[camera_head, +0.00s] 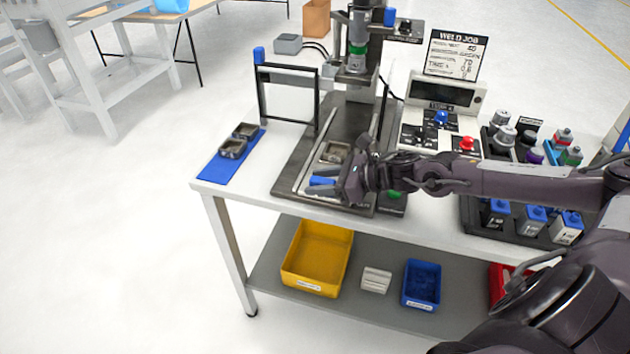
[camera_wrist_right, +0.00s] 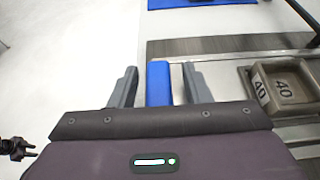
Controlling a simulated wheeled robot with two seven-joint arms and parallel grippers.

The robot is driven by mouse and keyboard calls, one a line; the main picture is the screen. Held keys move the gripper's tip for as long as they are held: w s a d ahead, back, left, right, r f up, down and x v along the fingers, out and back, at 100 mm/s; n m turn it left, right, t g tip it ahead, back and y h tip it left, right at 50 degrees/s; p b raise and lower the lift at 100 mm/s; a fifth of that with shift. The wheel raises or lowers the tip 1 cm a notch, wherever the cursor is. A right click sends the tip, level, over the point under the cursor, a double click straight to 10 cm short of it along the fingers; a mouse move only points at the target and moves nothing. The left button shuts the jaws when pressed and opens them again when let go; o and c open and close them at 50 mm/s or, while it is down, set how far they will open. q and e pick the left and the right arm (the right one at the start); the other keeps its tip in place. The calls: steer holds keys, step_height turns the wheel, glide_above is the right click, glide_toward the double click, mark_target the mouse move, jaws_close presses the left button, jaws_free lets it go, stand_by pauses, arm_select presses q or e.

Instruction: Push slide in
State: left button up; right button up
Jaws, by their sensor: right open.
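The slide (camera_head: 312,170) is a pale tray on rails at the front of the weld machine on the table. It carries a grey metal part (camera_head: 336,152), which shows in the wrist view as a box marked 40 (camera_wrist_right: 285,88). Its blue handle (camera_head: 322,181) sticks out at the near end. My right gripper (camera_head: 318,187) is open at the handle. In the wrist view the blue handle (camera_wrist_right: 159,84) stands between the two grey fingers (camera_wrist_right: 160,90), with gaps visible on both sides. A small dark gripper-like shape at that view's lower left may be my left gripper; its jaws are unclear.
A blue mat (camera_head: 228,166) with two grey parts lies left of the machine. A control box (camera_head: 432,118) with a red button stands to the right, near a rack of bottles. A black frame (camera_head: 290,92) rises behind. A yellow bin (camera_head: 317,258) sits on the lower shelf.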

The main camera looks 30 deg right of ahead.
steer(key=shift+w+a+f, duration=0.25)
steer(key=shift+w+a, duration=0.2)
jaws_close()
